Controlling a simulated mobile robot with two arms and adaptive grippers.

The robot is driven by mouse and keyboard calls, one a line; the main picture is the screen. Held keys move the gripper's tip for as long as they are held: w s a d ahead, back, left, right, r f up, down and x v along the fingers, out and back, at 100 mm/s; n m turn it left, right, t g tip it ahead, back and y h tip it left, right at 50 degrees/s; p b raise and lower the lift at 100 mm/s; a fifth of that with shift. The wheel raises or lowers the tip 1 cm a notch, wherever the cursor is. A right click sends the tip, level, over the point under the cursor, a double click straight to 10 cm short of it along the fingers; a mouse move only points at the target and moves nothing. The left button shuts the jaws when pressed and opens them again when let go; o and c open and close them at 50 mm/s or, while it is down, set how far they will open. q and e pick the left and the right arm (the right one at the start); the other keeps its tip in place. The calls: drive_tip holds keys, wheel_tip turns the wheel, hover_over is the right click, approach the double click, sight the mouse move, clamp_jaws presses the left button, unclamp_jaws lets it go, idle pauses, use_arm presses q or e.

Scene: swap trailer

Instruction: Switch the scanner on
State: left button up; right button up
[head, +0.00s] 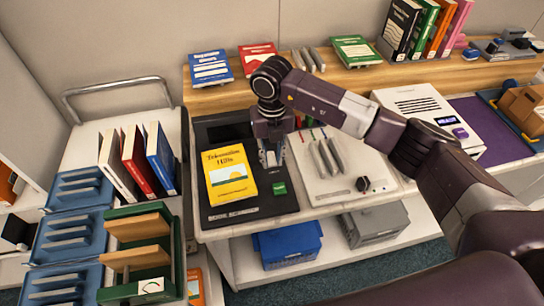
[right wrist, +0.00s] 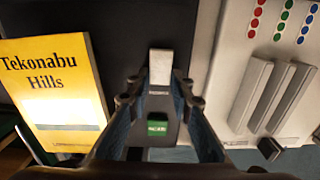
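The scanner (head: 228,218) is a flat black unit on the white counter, labelled as a book scanner, with a raised dark part at its back. A yellow book, "Tekonabu Hills" (head: 229,174), lies on it and also shows in the right wrist view (right wrist: 55,95). A small green panel (head: 280,188) is at the scanner's right; it shows between my fingers in the right wrist view (right wrist: 157,127). Behind it stands a pale grey block (right wrist: 160,68). My right gripper (head: 271,157) points down over this part, fingers apart on either side of the block; contact is unclear. My left gripper is not in view.
Right of the scanner is a pale board with grey bars (head: 331,157) and coloured dots. A cart with upright books (head: 161,160) and blue trays (head: 72,234) stands at left. A wooden shelf (head: 225,98) with books runs behind. Blue (head: 288,245) and grey bins sit below.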

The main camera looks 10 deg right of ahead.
clamp_jaws()
drive_tip(key=shift+w+g+b, duration=0.2)
drive_tip(key=shift+g+b, duration=0.45)
drive_tip(key=shift+b, duration=0.05)
drive_tip(key=shift+w+g+b, duration=0.2)
drive_tip(key=shift+g+b, duration=0.45)
drive_tip(key=shift+b, duration=0.05)
use_arm(q)
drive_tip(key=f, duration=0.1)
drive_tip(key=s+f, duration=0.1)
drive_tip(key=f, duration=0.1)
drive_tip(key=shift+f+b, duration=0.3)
drive_tip(key=shift+b, duration=0.05)
use_arm(e)
drive_tip(key=shift+r+g, duration=0.15)
drive_tip(key=shift+g, duration=0.15)
drive_tip(key=shift+r, duration=0.1)
drive_tip(key=o, duration=0.8)
unclamp_jaws()
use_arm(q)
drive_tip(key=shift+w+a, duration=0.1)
